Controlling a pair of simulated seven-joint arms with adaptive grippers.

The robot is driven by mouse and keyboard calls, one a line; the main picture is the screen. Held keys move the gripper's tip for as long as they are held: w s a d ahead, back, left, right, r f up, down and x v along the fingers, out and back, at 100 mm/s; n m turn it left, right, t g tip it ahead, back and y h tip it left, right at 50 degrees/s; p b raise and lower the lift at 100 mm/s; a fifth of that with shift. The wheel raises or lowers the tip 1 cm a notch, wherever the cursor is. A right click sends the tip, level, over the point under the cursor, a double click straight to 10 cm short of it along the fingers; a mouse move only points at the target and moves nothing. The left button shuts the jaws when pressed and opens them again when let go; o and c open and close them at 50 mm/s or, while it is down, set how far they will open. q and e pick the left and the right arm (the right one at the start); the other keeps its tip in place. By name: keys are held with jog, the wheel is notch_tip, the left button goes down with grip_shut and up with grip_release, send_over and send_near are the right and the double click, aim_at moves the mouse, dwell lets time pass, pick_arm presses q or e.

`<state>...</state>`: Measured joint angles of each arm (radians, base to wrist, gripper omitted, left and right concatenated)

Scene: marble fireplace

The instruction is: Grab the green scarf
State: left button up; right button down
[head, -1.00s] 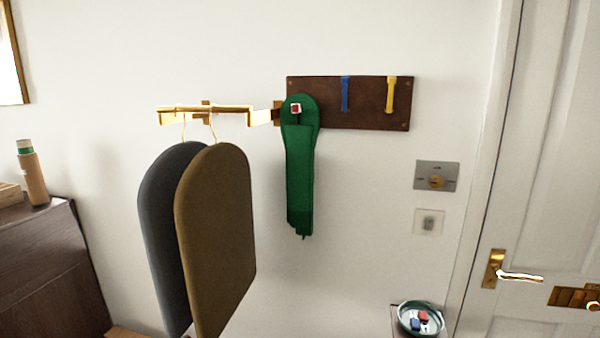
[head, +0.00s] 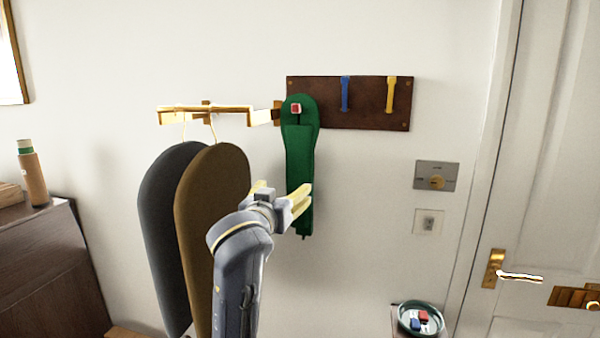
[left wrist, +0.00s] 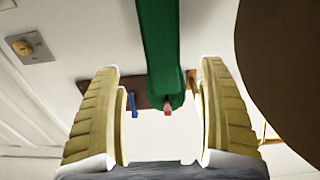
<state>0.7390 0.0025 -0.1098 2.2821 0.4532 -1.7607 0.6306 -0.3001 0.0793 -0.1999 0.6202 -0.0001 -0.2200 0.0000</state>
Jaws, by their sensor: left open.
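The green scarf (head: 299,150) hangs from a red-tipped peg (head: 296,109) at the left end of the dark wall board (head: 370,118). My left gripper (head: 284,192) is open and empty. In the head view it overlaps the lower part of the scarf and covers some of it. In the left wrist view the scarf (left wrist: 160,45) runs between the two yellow ribbed fingers (left wrist: 158,75) as seen, with clear gaps on both sides. I cannot tell how far the fingertips are from the cloth. My right gripper is not in view.
Grey (head: 165,220) and brown (head: 205,270) hanging garment shapes hang from a brass rail (head: 230,109), close left of my arm. Blue (head: 345,94) and yellow (head: 391,94) pegs are on the board. A dish (head: 402,318) stands lower right.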

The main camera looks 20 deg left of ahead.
aim_at(298, 171)
pick_arm(q)
jog(key=w, duration=1.7)
jog(key=shift+a+r, duration=0.2)
jog(key=shift+r, duration=0.2)
jog(key=c, duration=1.4)
